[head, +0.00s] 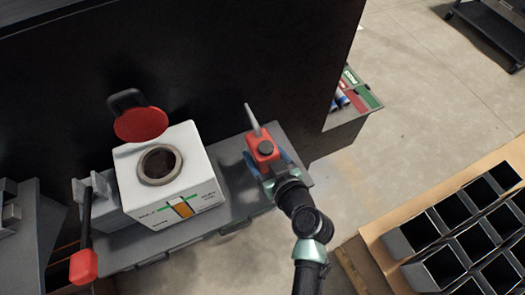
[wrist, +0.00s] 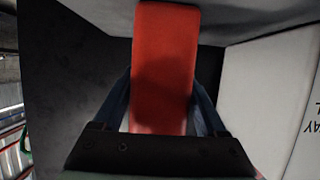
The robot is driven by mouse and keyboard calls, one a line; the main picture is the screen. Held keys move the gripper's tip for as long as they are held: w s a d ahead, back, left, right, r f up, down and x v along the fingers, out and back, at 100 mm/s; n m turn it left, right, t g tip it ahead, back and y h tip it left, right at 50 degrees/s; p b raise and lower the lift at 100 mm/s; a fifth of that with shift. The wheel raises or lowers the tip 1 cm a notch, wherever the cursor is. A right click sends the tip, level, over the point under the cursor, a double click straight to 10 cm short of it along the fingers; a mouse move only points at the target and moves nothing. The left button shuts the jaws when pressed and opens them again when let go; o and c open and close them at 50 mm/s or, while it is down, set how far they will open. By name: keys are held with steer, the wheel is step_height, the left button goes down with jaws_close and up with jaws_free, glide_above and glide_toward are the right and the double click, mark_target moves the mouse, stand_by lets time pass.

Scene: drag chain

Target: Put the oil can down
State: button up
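The oil can (head: 262,148) is red with a grey spout pointing up and a dark cap. In the head view it is at the right end of the grey bench top (head: 232,186). My gripper (head: 264,165) is at the can, with a blue finger showing beside it. In the wrist view the red can body (wrist: 165,60) fills the space between the two fingers of my gripper (wrist: 165,105). The fingers lie along both its sides. Whether the can's base touches the bench is hidden.
A white box (head: 175,195) with a round opening and a raised red lid (head: 141,124) stands left of the can. A lever with a red handle (head: 83,266) is at far left. A dark wall (head: 230,60) rises behind. Dark bins (head: 450,215) stand at right.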

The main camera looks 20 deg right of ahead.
steer(key=shift+o, duration=1.4)
